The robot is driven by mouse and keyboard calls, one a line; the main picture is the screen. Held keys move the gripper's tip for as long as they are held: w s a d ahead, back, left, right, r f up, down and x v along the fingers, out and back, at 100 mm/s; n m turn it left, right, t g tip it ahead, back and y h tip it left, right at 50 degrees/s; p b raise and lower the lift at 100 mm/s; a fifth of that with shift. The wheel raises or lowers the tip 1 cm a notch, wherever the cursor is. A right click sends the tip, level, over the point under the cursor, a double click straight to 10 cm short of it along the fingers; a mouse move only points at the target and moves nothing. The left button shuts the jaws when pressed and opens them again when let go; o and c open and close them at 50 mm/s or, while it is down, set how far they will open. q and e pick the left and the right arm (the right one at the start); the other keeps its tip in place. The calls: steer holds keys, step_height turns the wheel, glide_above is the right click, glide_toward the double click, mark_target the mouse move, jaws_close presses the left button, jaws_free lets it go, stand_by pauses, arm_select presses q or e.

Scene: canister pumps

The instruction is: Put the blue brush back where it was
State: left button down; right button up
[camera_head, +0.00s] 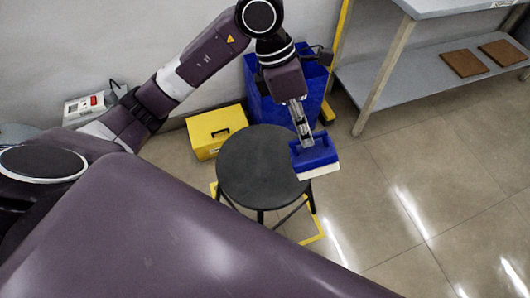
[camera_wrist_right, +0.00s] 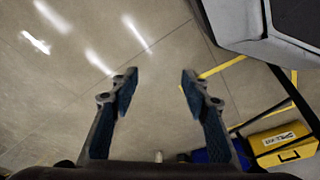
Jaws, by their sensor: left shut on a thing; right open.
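The blue brush (camera_head: 316,158), with pale bristles facing down, is held by my left gripper (camera_head: 302,136) in the head view. The gripper is shut on its upper part, and the brush is at the right edge of a round black stool (camera_head: 258,165). I cannot tell whether the brush touches the stool. My right gripper (camera_wrist_right: 157,85) shows in the right wrist view, open and empty above bare floor.
A yellow box (camera_head: 214,130) stands on the floor left of the stool. A blue bin (camera_head: 262,100) is behind it. A grey shelf table (camera_head: 420,82) with two brown plates (camera_head: 463,63) is at the right. Floor at the lower right is clear.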

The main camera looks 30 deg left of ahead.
arm_select(q)
steer(key=w+a+m+t+y, duration=0.2)
steer(key=w+a+y, duration=0.25)
steer(key=a, duration=0.75)
step_height(320, 180, down, 20)
steer(key=y+b, duration=0.1)
steer(key=b, duration=0.1)
steer(key=shift+s+d+r, duration=0.2)
steer(key=shift+s, duration=0.15)
arm_select(e)
step_height(320, 180, up, 6)
steer(key=w, duration=0.2)
arm_select(q)
steer(key=c, duration=2)
jaws_free()
arm_select(e)
steer(key=shift+w+r, duration=0.1)
arm_select(q)
steer(key=shift+r, duration=0.15)
arm_select(e)
steer(key=shift+a, duration=0.1)
